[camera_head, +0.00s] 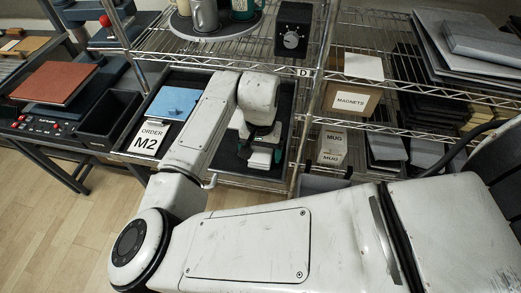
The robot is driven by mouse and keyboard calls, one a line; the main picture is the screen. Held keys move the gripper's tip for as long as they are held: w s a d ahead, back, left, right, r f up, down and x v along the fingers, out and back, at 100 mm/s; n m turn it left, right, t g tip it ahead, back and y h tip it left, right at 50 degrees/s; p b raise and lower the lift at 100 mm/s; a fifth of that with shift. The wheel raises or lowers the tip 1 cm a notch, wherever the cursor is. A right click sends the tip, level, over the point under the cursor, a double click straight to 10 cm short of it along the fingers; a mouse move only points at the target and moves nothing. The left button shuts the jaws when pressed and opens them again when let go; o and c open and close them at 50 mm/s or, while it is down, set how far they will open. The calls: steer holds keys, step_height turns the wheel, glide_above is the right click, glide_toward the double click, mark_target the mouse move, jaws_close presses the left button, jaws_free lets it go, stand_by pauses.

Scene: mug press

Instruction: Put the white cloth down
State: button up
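My gripper (261,149) reaches down over the dark tray (226,165) on the wire shelf, with teal fingertips to either side of a small white cloth (260,160). The gripper looks shut on the cloth, which hangs folded below the fingers. I cannot tell whether the cloth touches the tray floor. Part of the tray is hidden behind my arm.
A blue cloth (174,102) and an "ORDER M2" card (149,138) lie left of my arm. Mugs (205,14) stand on a round tray above. A dial box (293,30), a "MAGNETS" box (350,100) and "MUG" boxes (332,147) are to the right.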

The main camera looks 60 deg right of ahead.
mark_target(261, 154)
step_height(261, 154, up, 12)
steer(key=shift+r+b, duration=0.15)
steer(key=shift+b, duration=0.15)
stand_by(0.4)
stand_by(0.7)
